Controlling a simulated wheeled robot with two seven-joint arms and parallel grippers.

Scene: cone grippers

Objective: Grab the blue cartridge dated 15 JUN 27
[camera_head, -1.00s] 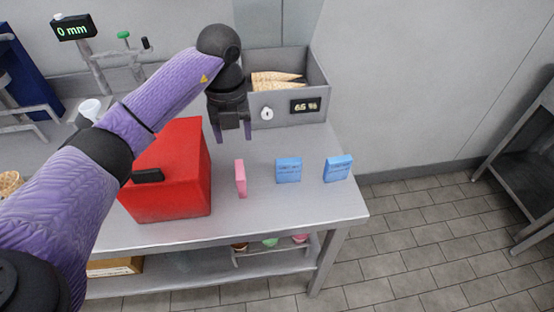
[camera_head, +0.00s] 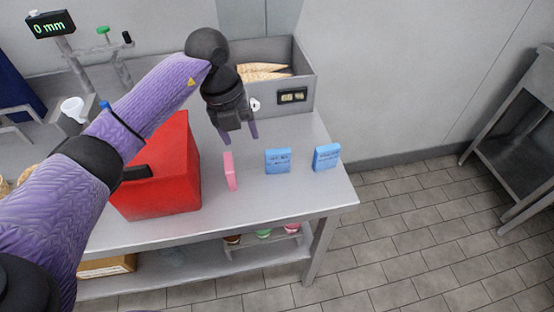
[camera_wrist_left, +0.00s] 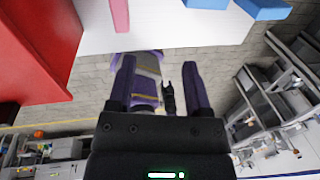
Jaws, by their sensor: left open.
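Two blue cartridges stand upright on the steel table: one in the middle (camera_head: 278,161) and one to its right (camera_head: 326,157). Both carry dark print too small to read, so I cannot tell which is dated 15 JUN 27. A pink cartridge (camera_head: 230,171) stands to their left. My left gripper (camera_head: 240,136) is open and empty, pointing down above the table behind the pink and middle blue cartridges. In the left wrist view its fingers (camera_wrist_left: 161,85) are apart with nothing between them. Blue pieces show at that view's top edge, partly cut off. My right gripper is not in view.
A red box (camera_head: 165,175) stands left of the cartridges, under my left arm. A grey bin (camera_head: 305,72) with cones and a small display stands behind. The steel table (camera_head: 265,200) is clear in front of the cartridges; its right edge is near the right blue one.

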